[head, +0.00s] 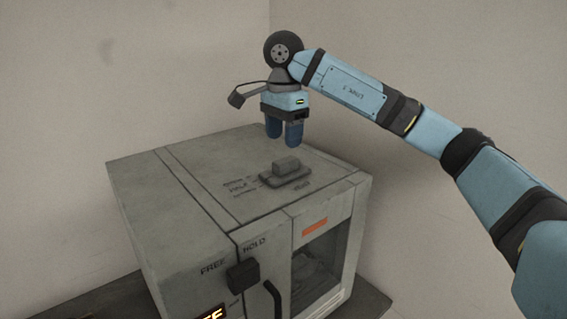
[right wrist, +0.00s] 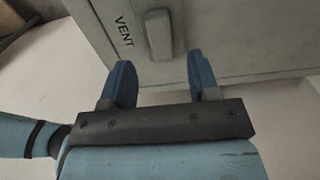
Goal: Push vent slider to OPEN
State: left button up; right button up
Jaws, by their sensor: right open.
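The vent slider (head: 286,166) is a grey raised block on a darker base plate on top of the grey cabinet (head: 180,215). Small lettering lies beside it, too small to read fully in the head view. In the right wrist view the slider (right wrist: 159,36) stands beside the word VENT. My right gripper (head: 283,141) points down above the cabinet top, with its blue fingers apart and empty. In the right wrist view the slider shows beyond the gap between the fingertips (right wrist: 160,65). I see no contact. My left gripper is out of view.
The cabinet front has a dark knob (head: 242,276) near the words FREE and HOLD, a dark curved handle (head: 272,299), an orange label (head: 315,227) and a glass window (head: 319,265). Walls stand behind. The cabinet top around the slider is clear.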

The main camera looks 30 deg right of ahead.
aim_at(283, 161)
notch_tip(283, 161, down, 7)
jog(key=shift+r, duration=0.15)
